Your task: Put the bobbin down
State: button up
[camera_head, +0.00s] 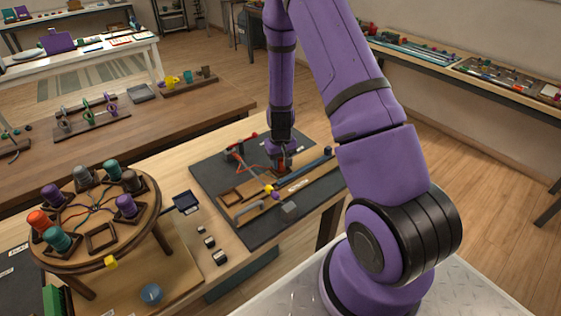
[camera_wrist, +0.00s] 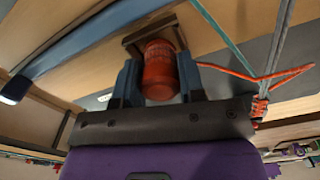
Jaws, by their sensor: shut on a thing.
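My gripper (camera_wrist: 159,76) is shut on a red-orange bobbin (camera_wrist: 160,66), with one finger on each side of it. In the wrist view the bobbin's far end is at a square wooden holder (camera_wrist: 133,42); I cannot tell whether it is fully seated. An orange-red cord (camera_wrist: 262,75) runs off to the right of the bobbin. In the head view my gripper (camera_head: 281,153) is low over the dark mat (camera_head: 213,175), and the bobbin is mostly hidden there.
A round wooden braiding stand (camera_head: 75,216) at left carries several coloured bobbins and one empty square holder (camera_head: 101,238). Small dark blocks (camera_head: 219,257) stand between stand and mat.

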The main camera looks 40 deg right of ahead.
jog(key=shift+f, duration=0.25)
jog(key=o, duration=0.9)
jog(key=s+a+r+n+t, duration=0.1)
jog(key=s+a+r, duration=0.3)
jog(key=r, duration=1.3)
jog(key=s+a+r+t, duration=0.2)
jog(key=s+a+r, duration=0.2)
jog(key=r, duration=1.3)
jog(key=s+a+r, duration=0.1)
jog(key=s+r, duration=0.2)
jog(key=s, duration=0.3)
jog(key=s+a+r+n+t, duration=0.1)
jog(key=s+a+r, duration=0.1)
jog(key=s+r, duration=0.2)
jog(key=s+a+r+t, duration=0.1)
jog(key=s+a+r, duration=0.1)
jog(key=s, duration=0.6)
jog(key=shift+s+r+n, duration=0.25)
jog(key=shift+r+n, duration=0.05)
jog(key=shift+r, duration=0.45)
